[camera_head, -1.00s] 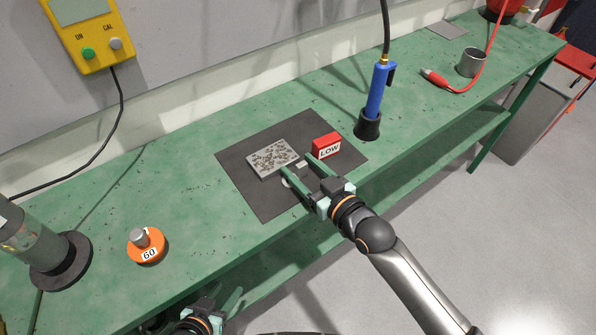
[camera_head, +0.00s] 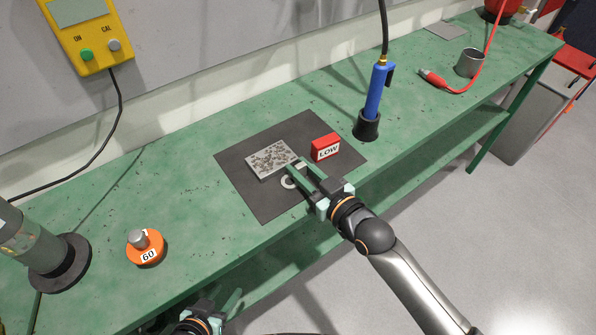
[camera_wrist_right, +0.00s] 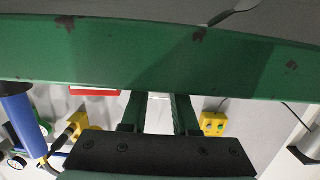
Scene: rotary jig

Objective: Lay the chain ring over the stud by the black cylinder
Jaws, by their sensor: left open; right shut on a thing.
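A pale ring (camera_head: 288,182), which I take for the chain ring, lies on the dark mat (camera_head: 265,205) beside my right gripper (camera_head: 298,163). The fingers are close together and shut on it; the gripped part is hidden. A small pale piece shows at their tips. My left gripper (camera_head: 220,303) is open and empty at the front edge, bottom of the head view. A grey upright knob stands on an orange disc (camera_head: 148,253) marked 60. I cannot tell whether this knob is the stud.
A speckled plate (camera_head: 272,160) and a red block (camera_head: 325,147) marked LOW sit on the mat. A blue tool (camera_head: 378,92) stands in a black holder (camera_head: 367,126) behind. The green bench (camera_head: 195,175) is clear between mat and orange disc.

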